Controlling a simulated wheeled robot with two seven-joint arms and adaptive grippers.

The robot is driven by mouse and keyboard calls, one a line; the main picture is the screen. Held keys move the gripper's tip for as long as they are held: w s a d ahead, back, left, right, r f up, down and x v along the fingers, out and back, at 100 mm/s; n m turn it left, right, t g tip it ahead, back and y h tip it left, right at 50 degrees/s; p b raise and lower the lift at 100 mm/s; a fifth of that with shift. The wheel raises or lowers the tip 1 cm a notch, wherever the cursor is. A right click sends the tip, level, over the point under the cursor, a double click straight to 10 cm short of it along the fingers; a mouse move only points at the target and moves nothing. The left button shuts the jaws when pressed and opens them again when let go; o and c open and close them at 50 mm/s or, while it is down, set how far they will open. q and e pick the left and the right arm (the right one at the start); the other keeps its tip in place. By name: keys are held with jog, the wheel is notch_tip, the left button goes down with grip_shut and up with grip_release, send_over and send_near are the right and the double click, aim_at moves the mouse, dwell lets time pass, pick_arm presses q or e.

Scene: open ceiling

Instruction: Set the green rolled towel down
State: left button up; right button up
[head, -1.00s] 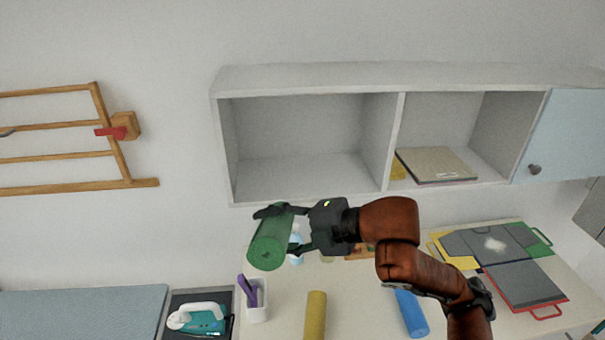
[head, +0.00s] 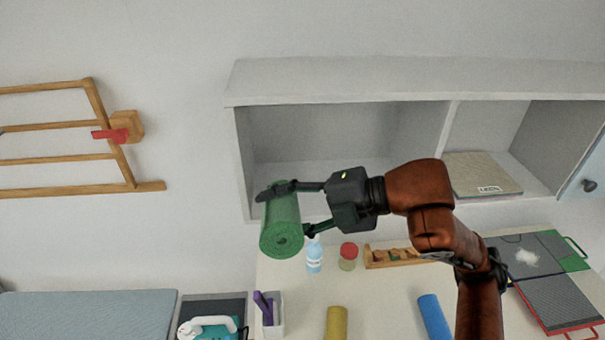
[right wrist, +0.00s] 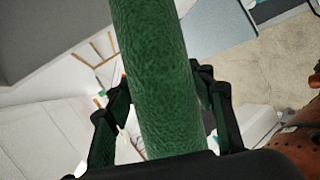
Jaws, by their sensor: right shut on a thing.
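The green rolled towel (head: 281,222) is held up in the air in front of the wall shelf, its spiral end facing me and tilted down. My right gripper (head: 284,208) is shut on it, one finger over its top and the other at its lower right side. In the right wrist view the towel (right wrist: 160,75) runs up between the two fingers (right wrist: 160,110). It is well above the counter (head: 385,300) and apart from the shelf (head: 340,112). My left gripper is not in view.
The left shelf compartment (head: 330,140) is empty; the right one holds a folded beige item (head: 482,174). On the counter stand a blue bottle (head: 314,257), a red-lidded jar (head: 348,257), a yellow roll (head: 336,324), a blue roll (head: 434,317) and a white holder (head: 272,328).

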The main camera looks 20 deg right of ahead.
jog(key=w+r+p, duration=0.1)
jog(key=p, duration=0.2)
jog(key=shift+d, duration=0.1)
jog(key=shift+w+d, duration=0.15)
jog(key=shift+w, duration=0.7)
jog(key=w+d+p, duration=0.3)
jog(key=w+p, duration=0.2)
jog(key=w, duration=1.1)
jog(key=f, duration=0.2)
jog(key=f+p, duration=0.1)
jog(key=f, duration=0.4)
jog(key=shift+s, duration=0.35)
jog(key=shift+w+f+p, duration=0.15)
jog(key=shift+w+p, duration=0.05)
jog(key=shift+p, duration=0.4)
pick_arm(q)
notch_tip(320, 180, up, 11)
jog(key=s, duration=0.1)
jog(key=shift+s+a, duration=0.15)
pick_arm(e)
jog(key=shift+f, duration=0.25)
